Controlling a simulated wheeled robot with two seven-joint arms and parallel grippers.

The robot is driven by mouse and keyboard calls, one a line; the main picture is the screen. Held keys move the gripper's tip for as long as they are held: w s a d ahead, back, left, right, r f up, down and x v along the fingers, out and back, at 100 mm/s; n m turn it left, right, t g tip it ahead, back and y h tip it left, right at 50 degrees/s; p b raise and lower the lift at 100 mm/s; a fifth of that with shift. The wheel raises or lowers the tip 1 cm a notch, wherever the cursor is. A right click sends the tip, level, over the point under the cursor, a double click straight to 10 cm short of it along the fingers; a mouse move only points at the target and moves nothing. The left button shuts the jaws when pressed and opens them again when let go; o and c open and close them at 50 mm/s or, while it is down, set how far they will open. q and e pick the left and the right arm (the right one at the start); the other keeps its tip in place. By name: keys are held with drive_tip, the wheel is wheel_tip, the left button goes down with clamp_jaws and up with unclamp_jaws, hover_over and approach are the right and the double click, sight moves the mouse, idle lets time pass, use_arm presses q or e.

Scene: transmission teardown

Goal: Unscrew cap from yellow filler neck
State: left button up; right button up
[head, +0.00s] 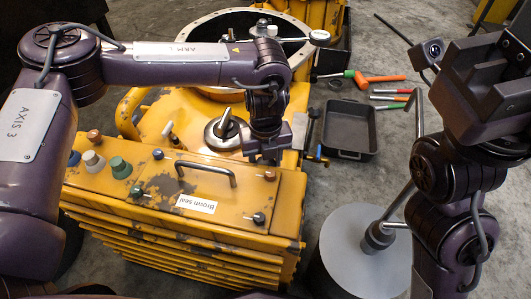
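Several coloured caps stand at the left end of the worn yellow housing (235,222): a brown cap (95,136), a white cap (92,161), a green cap (120,167) and a partly hidden blue cap (74,158). I cannot tell which of them, if any, sits on the yellow filler neck. My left gripper (264,160) points down over the back right part of the housing, right of the caps; its fingertips are too small and dark to read. My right gripper (490,85) is raised at the upper right, away from the housing; its fingers are not clear.
A round metal fitting with a lever (222,132) and a bar handle (205,164) stick up from the housing. A black tray (349,128) and tools, including an orange-handled one (378,78), lie on the floor. A T-handled tool (378,236) stands on a grey round top (345,245).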

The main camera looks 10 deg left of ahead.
use_arm(q)
drive_tip(key=n+p, duration=0.1)
drive_tip(key=p, duration=0.1)
drive_tip(key=n+p, duration=0.1)
drive_tip(key=n, duration=0.1)
drive_tip(key=shift+s+r+p, duration=0.1)
drive_tip(key=shift+r+p, duration=0.2)
drive_tip(key=shift+p, duration=0.05)
drive_tip(key=shift+f+n+p, duration=0.15)
drive_tip(key=shift+n+p, duration=0.2)
drive_tip(key=shift+n, duration=0.35)
drive_tip(key=shift+c, duration=0.4)
drive_tip(key=shift+f+n, duration=0.15)
drive_tip(key=shift+n, duration=0.15)
clamp_jaws()
drive_tip(key=shift+f, duration=0.15)
